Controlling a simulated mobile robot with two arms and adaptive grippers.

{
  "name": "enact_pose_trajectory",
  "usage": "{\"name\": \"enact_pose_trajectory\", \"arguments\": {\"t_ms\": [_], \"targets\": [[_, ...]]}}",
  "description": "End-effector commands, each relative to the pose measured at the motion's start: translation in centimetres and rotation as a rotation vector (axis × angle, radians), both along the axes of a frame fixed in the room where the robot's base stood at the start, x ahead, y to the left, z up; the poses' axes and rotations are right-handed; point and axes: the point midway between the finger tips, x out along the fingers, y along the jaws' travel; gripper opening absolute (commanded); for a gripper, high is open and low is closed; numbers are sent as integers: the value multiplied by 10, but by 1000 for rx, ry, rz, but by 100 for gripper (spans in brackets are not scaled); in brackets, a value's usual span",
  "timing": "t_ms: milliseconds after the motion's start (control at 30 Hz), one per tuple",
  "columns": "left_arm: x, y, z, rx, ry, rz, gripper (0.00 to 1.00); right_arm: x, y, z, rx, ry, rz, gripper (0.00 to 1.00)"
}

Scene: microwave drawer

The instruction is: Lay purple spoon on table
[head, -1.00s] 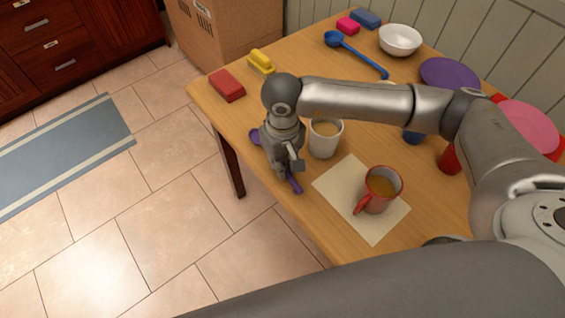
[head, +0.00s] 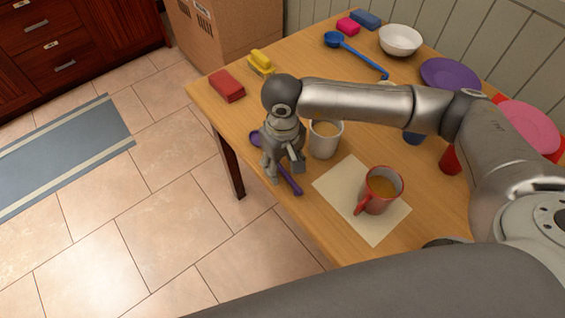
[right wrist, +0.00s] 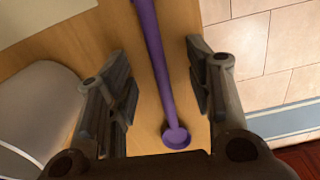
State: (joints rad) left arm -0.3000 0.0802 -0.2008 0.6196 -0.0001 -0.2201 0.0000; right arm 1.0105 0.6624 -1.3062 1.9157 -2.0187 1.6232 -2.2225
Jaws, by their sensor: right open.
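The purple spoon (head: 290,180) lies on the wooden table (head: 330,230) near its left edge, partly hidden by my right gripper in the head view. My right gripper (head: 284,171) is open above it, beside the white mug. In the right wrist view the spoon (right wrist: 160,70) runs between the two spread fingers of my right gripper (right wrist: 160,90), touching neither finger that I can see. Its round bowl end is close to the palm. My left gripper is not in view.
A white mug (head: 324,141) stands just right of the gripper. A red mug (head: 382,190) stands on a beige mat (head: 339,187). A red block (head: 227,86), a yellow block (head: 261,62) and a blue ladle (head: 360,54) lie farther back. Purple (head: 449,75) and pink (head: 528,127) plates are at right.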

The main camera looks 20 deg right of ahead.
Motion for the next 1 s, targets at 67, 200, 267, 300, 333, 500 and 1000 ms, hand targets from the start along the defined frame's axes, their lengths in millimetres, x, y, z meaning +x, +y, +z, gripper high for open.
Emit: {"name": "enact_pose_trajectory", "arguments": {"t_ms": [67,200,267,300,333,500,1000], "targets": [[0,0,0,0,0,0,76,0,0,0,0,0,0,48],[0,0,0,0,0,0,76,0,0,0,0,0,0,53],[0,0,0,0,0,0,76,0,0,0,0,0,0,61],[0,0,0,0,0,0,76,0,0,0,0,0,0,66],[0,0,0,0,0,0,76,0,0,0,0,0,0,70],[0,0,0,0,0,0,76,0,0,0,0,0,0,73],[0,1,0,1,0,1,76,1,1,48,2,-5,1,73]]}}
